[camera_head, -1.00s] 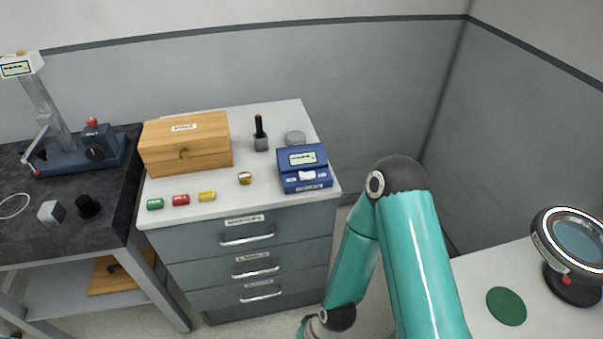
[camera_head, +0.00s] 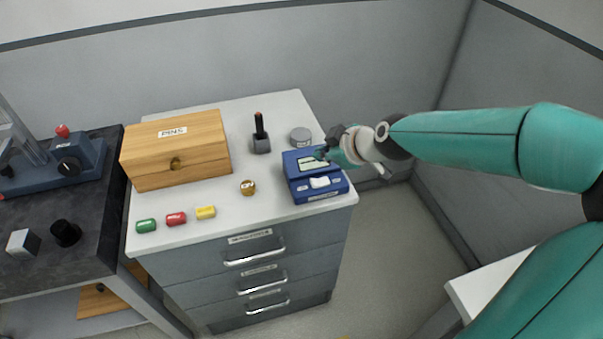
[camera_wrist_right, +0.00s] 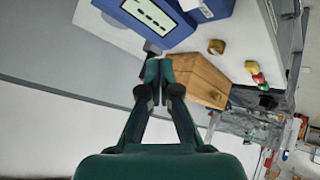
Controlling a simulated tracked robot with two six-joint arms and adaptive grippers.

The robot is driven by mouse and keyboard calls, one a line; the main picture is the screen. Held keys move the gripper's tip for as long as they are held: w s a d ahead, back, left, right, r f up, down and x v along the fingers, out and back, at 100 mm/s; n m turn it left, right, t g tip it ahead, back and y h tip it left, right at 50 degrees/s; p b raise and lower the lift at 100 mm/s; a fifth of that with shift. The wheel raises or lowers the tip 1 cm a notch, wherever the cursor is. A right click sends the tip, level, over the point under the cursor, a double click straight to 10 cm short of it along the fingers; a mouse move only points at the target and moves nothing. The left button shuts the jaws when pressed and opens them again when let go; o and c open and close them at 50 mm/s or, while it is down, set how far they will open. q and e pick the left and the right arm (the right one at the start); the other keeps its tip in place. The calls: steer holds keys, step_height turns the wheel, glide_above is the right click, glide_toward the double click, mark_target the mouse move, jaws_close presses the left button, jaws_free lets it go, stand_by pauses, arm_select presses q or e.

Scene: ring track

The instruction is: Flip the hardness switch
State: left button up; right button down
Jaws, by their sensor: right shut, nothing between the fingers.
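A blue device (camera_head: 303,193) with a display (camera_head: 311,164) and a white rocker switch (camera_head: 320,182) stands at the right front of the drawer cabinet's top. Its labels are too small to read. My right gripper (camera_head: 322,154) is over the device's back right part, close to the display and behind the switch. I cannot tell whether it touches. In the wrist view the right gripper (camera_wrist_right: 159,72) is shut and empty. The device (camera_wrist_right: 174,34) is just beyond its fingertips, and the white switch (camera_wrist_right: 188,4) is at the top edge. My left gripper is not in view.
A dark bench (camera_head: 90,230) is at left.

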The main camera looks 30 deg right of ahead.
mark_target(319, 183)
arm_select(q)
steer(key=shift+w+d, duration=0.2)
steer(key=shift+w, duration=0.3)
arm_select(e)
steer(key=shift+w+d+r+n, duration=0.15)
steer(key=shift+d+r, duration=0.15)
steer(key=shift+r, duration=0.35)
steer(key=shift+d+r+n, duration=0.15)
steer(key=shift+d+r, duration=0.1)
steer(key=shift+r, duration=0.35)
steer(key=shift+w+a, duration=0.1)
steer(key=f+b, duration=0.1)
steer(key=f, duration=0.1)
steer(key=f+b, duration=0.2)
steer(key=f, duration=0.1)
steer(key=a+f+b, duration=0.1)
steer(key=f+b, duration=0.1)
steer(key=f, duration=0.1)
steer(key=shift+w, duration=0.1)
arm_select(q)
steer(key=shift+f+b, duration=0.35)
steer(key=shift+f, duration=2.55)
arm_select(e)
steer(key=shift+a+f, duration=0.15)
steer(key=shift+f, duration=0.25)
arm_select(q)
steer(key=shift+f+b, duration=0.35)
arm_select(e)
steer(key=shift+a+f, duration=0.1)
steer(key=shift+f, duration=0.2)
